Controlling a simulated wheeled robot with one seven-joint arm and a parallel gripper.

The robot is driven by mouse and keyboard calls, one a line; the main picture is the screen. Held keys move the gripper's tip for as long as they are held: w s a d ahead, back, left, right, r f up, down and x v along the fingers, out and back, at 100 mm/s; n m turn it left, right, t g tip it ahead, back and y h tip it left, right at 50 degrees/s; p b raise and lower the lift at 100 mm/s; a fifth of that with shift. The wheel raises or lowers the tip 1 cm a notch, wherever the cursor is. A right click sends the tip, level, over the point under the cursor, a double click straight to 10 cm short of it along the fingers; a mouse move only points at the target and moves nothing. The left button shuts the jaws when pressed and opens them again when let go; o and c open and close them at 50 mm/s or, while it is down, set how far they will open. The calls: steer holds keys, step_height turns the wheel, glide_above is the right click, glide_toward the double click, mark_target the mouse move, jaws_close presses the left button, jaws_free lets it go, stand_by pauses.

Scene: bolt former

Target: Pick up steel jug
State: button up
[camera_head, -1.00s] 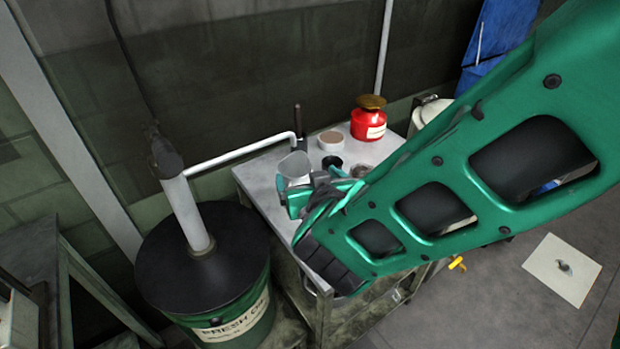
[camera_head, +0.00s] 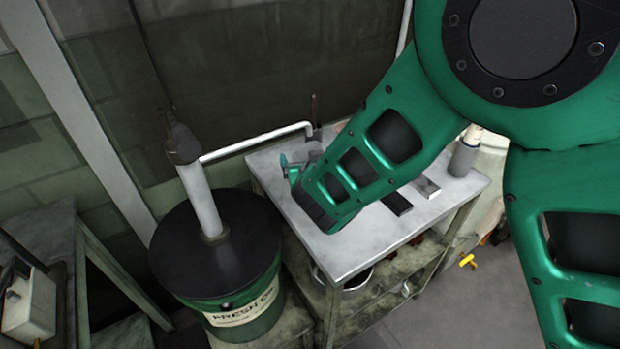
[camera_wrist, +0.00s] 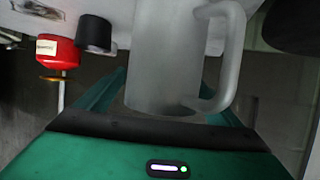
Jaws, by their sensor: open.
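The steel jug (camera_wrist: 165,60) is a plain grey cylinder with a loop handle on the right side of the wrist view. It fills the middle of that view, which looks upside down. In the head view a little of its grey body (camera_head: 314,148) shows beyond my arm, near the end of the white pipe. My gripper (camera_wrist: 168,92) is open, with one green finger left of the jug and the other partly hidden behind it on the right. I cannot tell whether the fingers touch it. In the head view my gripper (camera_head: 291,170) is mostly covered by my arm.
The jug stands on a grey metal table (camera_head: 350,248). A red can (camera_wrist: 63,52) and a black cylinder (camera_wrist: 95,34) are close by. The white pipe (camera_head: 255,143) runs from a green drum (camera_head: 240,315). Dark and light blocks (camera_head: 397,204) lie right of my arm.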

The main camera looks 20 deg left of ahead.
steer(key=shift+w+a+f, duration=0.1)
steer(key=shift+w+a, duration=0.05)
steer(key=shift+w, duration=0.1)
steer(key=shift+c, duration=0.5)
steer(key=c, duration=1.3)
steer(key=shift+r, duration=0.2)
